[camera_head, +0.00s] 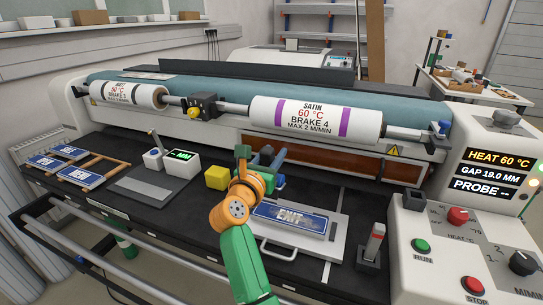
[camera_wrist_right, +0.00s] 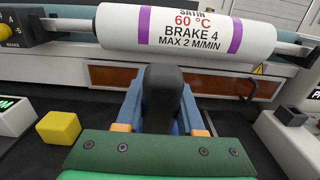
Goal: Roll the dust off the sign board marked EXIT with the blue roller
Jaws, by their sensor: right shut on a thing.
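The EXIT sign board (camera_head: 290,219) is a blue plate with white lettering, lying on a pale tray (camera_head: 335,244) on the black table. Pale smears cover part of its lettering. My right gripper (camera_head: 266,160) is just beyond the sign's upper left, with its arm crossing to the left of the sign. In the right wrist view my right gripper (camera_wrist_right: 162,118) is shut on a dark upright handle (camera_wrist_right: 163,92), which I take to be the blue roller's. The roller head is mostly hidden, so I cannot tell whether it touches anything. My left gripper is not in view.
A yellow block (camera_head: 216,177) stands left of my right gripper. Several blue signs (camera_head: 78,175) lie at the far left. The large SATIN roll (camera_head: 316,120) runs behind the table.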

